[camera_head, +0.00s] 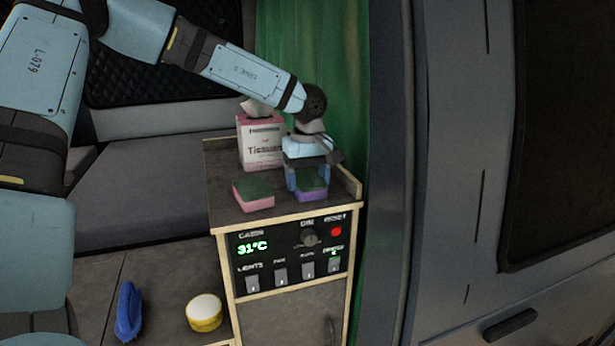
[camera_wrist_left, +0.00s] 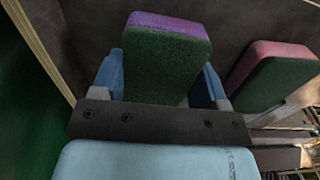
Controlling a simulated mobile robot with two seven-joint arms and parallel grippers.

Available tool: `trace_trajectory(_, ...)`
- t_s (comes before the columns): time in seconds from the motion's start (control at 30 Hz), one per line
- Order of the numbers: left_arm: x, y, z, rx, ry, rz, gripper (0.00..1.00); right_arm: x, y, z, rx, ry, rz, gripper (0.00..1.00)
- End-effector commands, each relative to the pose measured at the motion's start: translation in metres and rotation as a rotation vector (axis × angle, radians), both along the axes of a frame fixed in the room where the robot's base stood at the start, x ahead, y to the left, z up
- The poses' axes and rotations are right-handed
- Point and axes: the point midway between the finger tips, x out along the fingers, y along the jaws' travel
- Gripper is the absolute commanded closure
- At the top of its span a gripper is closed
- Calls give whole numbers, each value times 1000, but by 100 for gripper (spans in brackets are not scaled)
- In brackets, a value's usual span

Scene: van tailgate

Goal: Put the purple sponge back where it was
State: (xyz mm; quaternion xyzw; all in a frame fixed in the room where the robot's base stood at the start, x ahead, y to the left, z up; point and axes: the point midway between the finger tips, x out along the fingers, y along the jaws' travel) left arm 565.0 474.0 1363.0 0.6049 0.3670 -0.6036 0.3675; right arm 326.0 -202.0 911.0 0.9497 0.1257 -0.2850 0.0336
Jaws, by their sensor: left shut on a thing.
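The purple sponge (camera_head: 312,196), with a green scouring side, is at the right front of the cabinet top (camera_head: 226,168). My left gripper (camera_head: 308,181) comes down over it and is shut on it. In the left wrist view the purple sponge (camera_wrist_left: 166,58) sits between the two blue fingers (camera_wrist_left: 160,88). I cannot tell whether its underside touches the cabinet top or is slightly above it. My right gripper is not in view.
A pink and green sponge (camera_head: 254,195) lies just left of the purple one. A tissue box (camera_head: 261,143) stands behind. A low raised edge (camera_head: 350,186) borders the top's right side. A control panel (camera_head: 290,252) is below. A blue brush-like object (camera_head: 129,310) and yellow-sided round container (camera_head: 204,314) are lower left.

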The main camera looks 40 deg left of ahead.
Motion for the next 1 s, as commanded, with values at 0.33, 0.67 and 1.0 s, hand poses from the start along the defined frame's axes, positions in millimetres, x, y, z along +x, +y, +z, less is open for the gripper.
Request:
trace_trajectory(0.33, 0, 0, -1, 0, 1, 0, 7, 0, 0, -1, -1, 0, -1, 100)
trace_trajectory(0.67, 1, 0, 18, -2, -4, 1, 7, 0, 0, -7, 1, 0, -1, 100)
trace_trajectory(1.0, 0, 0, 89, 0, -2, 0, 7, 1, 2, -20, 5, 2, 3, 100)
